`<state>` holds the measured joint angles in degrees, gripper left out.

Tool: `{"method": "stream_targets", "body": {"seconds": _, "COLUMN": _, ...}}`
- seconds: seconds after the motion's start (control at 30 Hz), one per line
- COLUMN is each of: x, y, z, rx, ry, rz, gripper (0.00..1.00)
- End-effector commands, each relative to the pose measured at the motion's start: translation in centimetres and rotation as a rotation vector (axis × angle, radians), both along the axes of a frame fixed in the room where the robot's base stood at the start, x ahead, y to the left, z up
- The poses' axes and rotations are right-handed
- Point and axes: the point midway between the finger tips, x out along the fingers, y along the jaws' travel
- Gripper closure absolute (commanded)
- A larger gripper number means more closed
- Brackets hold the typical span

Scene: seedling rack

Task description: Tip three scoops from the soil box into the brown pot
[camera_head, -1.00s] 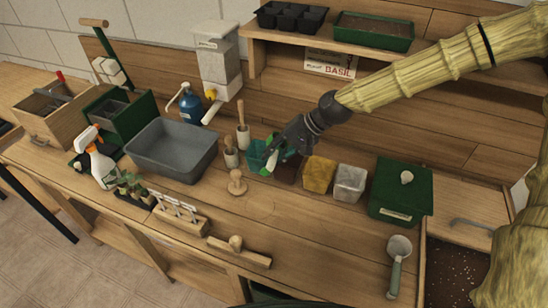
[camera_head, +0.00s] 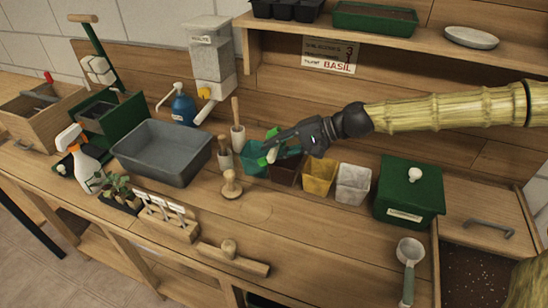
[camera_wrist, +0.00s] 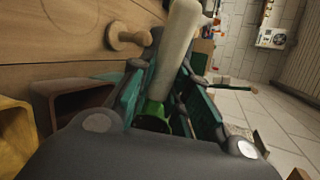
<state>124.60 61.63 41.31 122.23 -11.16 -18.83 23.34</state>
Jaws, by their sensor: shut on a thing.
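The brown pot (camera_head: 284,174) stands in a row between a teal pot (camera_head: 253,166) and a yellow pot (camera_head: 319,178). It also shows at the left of the wrist view (camera_wrist: 75,103). My gripper (camera_head: 277,148) is above the teal and brown pots. It is shut on a pale rod-like thing with a green end (camera_wrist: 176,55); I cannot tell exactly what it is. The soil box (camera_head: 472,270) at the lower right shows dark speckled soil. A grey scoop (camera_head: 409,268) lies on the bench left of it, apart from my gripper.
A white pot (camera_head: 352,184) and a lidded green box (camera_head: 408,192) stand right of the yellow pot. A grey tub (camera_head: 163,152), a wooden stamp (camera_head: 231,186) and a wooden tool (camera_head: 232,258) are to the left. A shelf (camera_head: 440,62) runs above.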

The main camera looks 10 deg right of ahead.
Motion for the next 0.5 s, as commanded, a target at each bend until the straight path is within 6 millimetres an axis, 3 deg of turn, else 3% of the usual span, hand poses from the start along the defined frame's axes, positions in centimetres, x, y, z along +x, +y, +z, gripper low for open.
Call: {"method": "stream_targets", "body": {"seconds": 0.5, "x": 0.06, "y": -0.34, "z": -0.41, "rx": 0.141, "ry": -0.027, "rz": -0.032, "gripper": 1.0}}
